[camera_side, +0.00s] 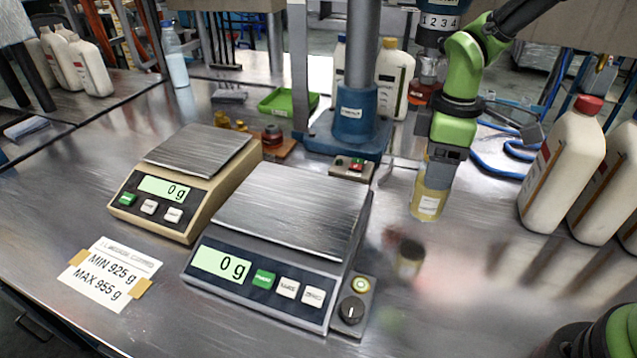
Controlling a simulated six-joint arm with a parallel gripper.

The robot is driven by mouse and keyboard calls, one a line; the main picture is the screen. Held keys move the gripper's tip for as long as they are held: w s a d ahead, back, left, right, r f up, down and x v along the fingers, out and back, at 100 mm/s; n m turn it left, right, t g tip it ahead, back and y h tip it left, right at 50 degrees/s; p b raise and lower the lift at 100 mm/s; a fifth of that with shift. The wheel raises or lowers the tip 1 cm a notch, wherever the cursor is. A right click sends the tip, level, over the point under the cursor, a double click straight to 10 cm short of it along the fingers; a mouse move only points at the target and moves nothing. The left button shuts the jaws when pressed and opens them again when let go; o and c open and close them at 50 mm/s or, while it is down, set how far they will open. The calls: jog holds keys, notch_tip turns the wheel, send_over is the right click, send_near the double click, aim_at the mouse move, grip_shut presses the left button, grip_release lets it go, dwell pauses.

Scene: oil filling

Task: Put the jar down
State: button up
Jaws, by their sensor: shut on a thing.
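A jar with amber-yellow contents and a white label (429,204) is upright in my gripper (441,172), to the right of the front scale. My gripper points down and is shut around the upper part of the jar, hiding its top. I cannot tell for sure whether the jar's base touches the metal table (470,330) or hangs just above it. A blurred, dark-topped shape shows in front of the jar; I cannot tell whether it is an object or a reflection.
A front scale (290,213) and a tan scale (197,152) both read 0 g. A blue stand (352,125) and a small button box (352,169) are behind. White bottles, one red-capped (563,160), stand at right. A limits card (110,274) lies at front left.

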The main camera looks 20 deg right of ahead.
jog(key=shift+w+a, duration=0.15)
jog(key=shift+w, duration=0.15)
jog(key=shift+w+f, duration=0.1)
jog(key=shift+f, duration=2.35)
jog(key=shift+f, duration=0.1)
jog(key=o, duration=1.3)
jog(key=shift+f, duration=0.1)
jog(key=shift+c, duration=0.2)
jog(key=shift+r, duration=2.95)
jog(key=shift+c, duration=0.5)
